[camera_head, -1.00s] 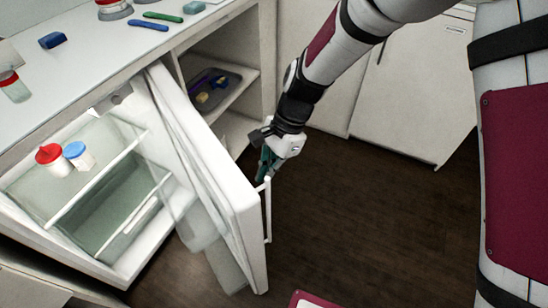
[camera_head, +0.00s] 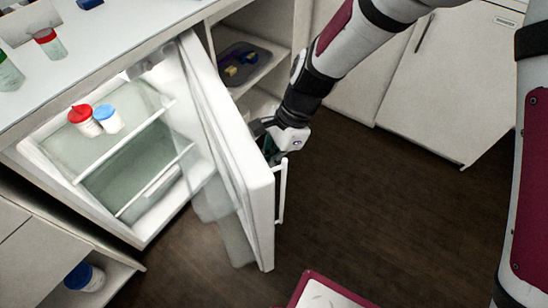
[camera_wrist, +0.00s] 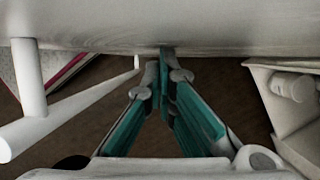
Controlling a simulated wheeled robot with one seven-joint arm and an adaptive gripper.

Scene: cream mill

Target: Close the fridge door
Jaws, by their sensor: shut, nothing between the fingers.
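The fridge door (camera_head: 240,165) stands wide open, swung out from the fridge (camera_head: 130,160) under the counter. Its outer face carries a white vertical bar handle (camera_head: 282,192). My gripper (camera_head: 270,150) is at the outer side of the door, near the top of the handle, with its fingertips partly hidden behind the door's edge. In the wrist view the teal fingers (camera_wrist: 162,62) are shut and empty, their tips at or very near the door's white surface (camera_wrist: 200,35). The handle (camera_wrist: 70,108) lies to the left of the fingers there, not between them.
A red-lidded jar (camera_head: 84,120) and a blue-lidded jar (camera_head: 108,118) stand on the fridge's upper shelf. An open cubby with a grey tray (camera_head: 244,62) is behind the door. Dark floor (camera_head: 380,200) is clear to the right.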

